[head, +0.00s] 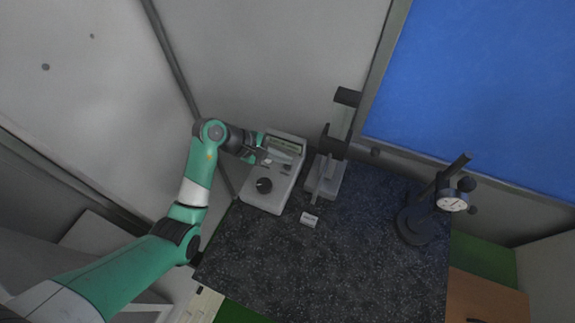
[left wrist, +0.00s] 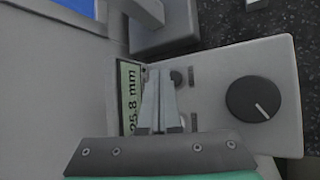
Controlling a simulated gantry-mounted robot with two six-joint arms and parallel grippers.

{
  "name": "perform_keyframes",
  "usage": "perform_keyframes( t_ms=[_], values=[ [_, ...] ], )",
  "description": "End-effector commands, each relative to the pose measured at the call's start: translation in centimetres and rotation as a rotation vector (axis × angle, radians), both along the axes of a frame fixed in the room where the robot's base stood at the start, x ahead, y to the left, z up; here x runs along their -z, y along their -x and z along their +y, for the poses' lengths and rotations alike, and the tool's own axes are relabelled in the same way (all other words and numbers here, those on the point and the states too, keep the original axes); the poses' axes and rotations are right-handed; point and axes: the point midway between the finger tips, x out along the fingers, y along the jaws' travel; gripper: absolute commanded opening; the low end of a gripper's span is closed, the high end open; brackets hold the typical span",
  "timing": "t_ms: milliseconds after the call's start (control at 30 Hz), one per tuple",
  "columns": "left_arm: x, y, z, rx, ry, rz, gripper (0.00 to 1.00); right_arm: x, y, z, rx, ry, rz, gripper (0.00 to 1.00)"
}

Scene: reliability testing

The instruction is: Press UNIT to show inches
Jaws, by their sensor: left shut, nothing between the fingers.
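The grey measuring unit (head: 262,195) stands at the back left of the dark speckled table, with a display (head: 284,147) and a round black knob (head: 264,185). In the left wrist view the display (left wrist: 128,82) reads about 25.8 mm, partly covered by the fingers. A small dark round button (left wrist: 177,78) with a label bar shows beside the fingertips. My left gripper (head: 266,156) is shut and empty, over the unit's panel beside the display. It also shows in the left wrist view (left wrist: 160,72). Whether it touches the panel cannot be told. The UNIT label is not readable.
A grey device with black parts (head: 325,184) stands just right of the unit. A small white block (head: 309,219) lies in front of it. A dial gauge (head: 452,201) on a black stand is at the right. The speckled table (head: 330,270) is clear in front.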

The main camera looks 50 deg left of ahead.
Motion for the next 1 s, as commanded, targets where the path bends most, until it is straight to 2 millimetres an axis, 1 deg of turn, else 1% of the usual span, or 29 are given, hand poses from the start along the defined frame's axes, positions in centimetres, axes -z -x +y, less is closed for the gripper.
perform_keyframes(
  t_ms=[700,1000],
  values=[
    [0.02,0.0,0.0,0.0,0.0,0.0,0.0,0.01,0.0,0.0,0.0,0.0,0.0,0.5],
    [0.92,0.02,-0.01,0.0,0.001,0.001,0.0,0.46,0.0,0.0,0.0,0.0,0.0,0.5]
  ],
)
